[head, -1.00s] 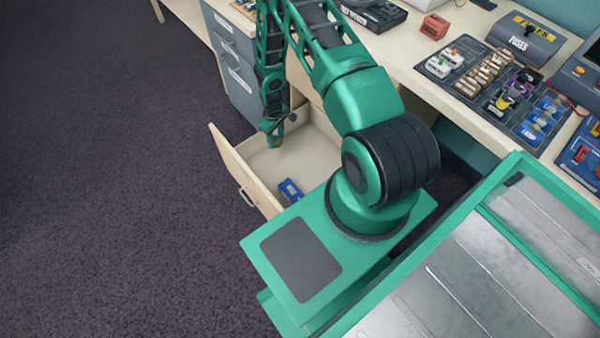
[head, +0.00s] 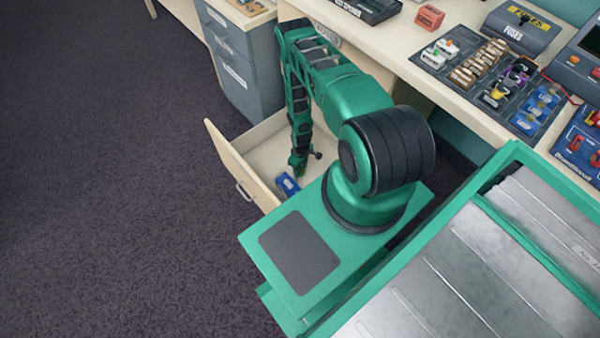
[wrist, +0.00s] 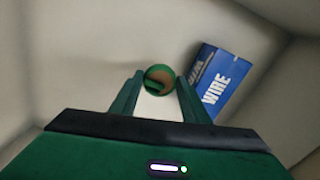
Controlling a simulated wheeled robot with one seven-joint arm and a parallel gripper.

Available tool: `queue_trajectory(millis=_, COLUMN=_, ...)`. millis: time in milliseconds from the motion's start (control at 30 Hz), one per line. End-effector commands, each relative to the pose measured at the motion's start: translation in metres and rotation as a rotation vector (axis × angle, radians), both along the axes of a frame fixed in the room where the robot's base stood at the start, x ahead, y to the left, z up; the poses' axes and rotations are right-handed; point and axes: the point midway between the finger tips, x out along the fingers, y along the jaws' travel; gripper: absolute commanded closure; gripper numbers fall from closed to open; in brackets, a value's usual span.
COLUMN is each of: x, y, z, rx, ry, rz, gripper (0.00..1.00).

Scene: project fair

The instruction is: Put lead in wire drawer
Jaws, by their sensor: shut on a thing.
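The open wire drawer (head: 233,168) is pale wood and sticks out below the worktop. My gripper (head: 298,170) points down inside it, near its front right part. In the wrist view my gripper is shut on the lead (wrist: 160,74), a small round green thing with brown at its middle. The drawer floor lies beneath it; I cannot tell whether the lead touches the floor. A blue and white box marked WIRE (wrist: 222,82) lies in the drawer just right of the fingers; it also shows in the head view (head: 287,184).
The drawer walls stand close around my forearm. A grey drawer cabinet (head: 240,72) stands behind to the left. The worktop holds a tray of coloured parts (head: 470,62), a red block (head: 430,17) and a fuses box (head: 522,27). The carpet (head: 100,180) at left is clear.

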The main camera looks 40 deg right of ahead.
Motion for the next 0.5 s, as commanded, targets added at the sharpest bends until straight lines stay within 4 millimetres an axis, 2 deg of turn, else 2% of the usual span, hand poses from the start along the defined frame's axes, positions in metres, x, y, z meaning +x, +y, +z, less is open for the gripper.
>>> queue_trajectory(millis=300, x=0.001, y=0.0, z=-0.037, rx=0.001, ry=-0.002, rz=-0.001, gripper=0.83)
queue_trajectory(millis=500, x=0.001, y=0.0, z=-0.043, rx=0.0, ry=-0.001, rz=0.0, gripper=0.83)
